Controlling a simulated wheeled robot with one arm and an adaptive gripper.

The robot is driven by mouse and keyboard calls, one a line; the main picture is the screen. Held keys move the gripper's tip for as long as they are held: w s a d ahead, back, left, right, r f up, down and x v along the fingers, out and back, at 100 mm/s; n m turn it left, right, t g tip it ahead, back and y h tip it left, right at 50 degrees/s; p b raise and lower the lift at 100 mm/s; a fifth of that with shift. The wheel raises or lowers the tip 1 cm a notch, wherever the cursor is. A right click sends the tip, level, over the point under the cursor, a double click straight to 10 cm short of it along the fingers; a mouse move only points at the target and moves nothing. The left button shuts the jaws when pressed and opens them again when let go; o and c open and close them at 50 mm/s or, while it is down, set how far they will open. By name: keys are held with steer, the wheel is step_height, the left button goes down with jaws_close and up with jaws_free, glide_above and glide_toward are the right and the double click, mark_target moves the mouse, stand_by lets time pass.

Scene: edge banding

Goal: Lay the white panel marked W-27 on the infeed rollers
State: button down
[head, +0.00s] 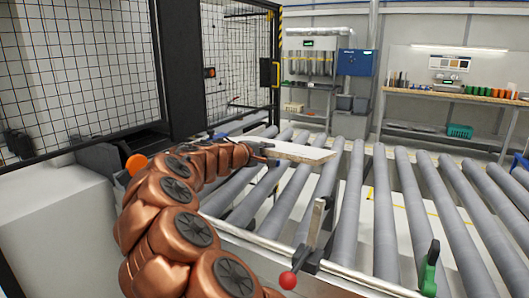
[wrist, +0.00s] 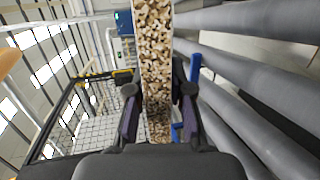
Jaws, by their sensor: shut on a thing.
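A white panel (head: 300,151) is held out flat over the grey infeed rollers (head: 290,199) in the head view. No W-27 mark can be read on it. My gripper (head: 262,150) is shut on the panel's near left end. In the wrist view my gripper's two fingers (wrist: 158,110) stand on either side of the panel (wrist: 157,55), whose speckled chipboard edge faces the camera. The rollers run along the right of that view. I cannot tell whether the panel touches the rollers.
A black mesh guard fence (head: 80,65) stands on the left, beside a pale machine housing (head: 55,220). A red-knobbed lever (head: 288,280) and a green-handled clamp (head: 430,272) rise at the near rail. A workbench (head: 450,97) stands behind. The rollers to the right are clear.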

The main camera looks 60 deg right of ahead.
step_height(320, 180, down, 12)
steer(key=b, duration=0.8)
steer(key=shift+f, duration=0.15)
stand_by(0.5)
stand_by(0.4)
jaws_free()
steer(key=shift+f, duration=0.1)
stand_by(0.6)
stand_by(0.4)
steer(key=v, duration=0.7)
steer(key=shift+a+b, duration=0.3)
steer(key=shift+b, duration=0.05)
steer(key=shift+w, duration=0.1)
steer(key=shift+v, duration=1.8)
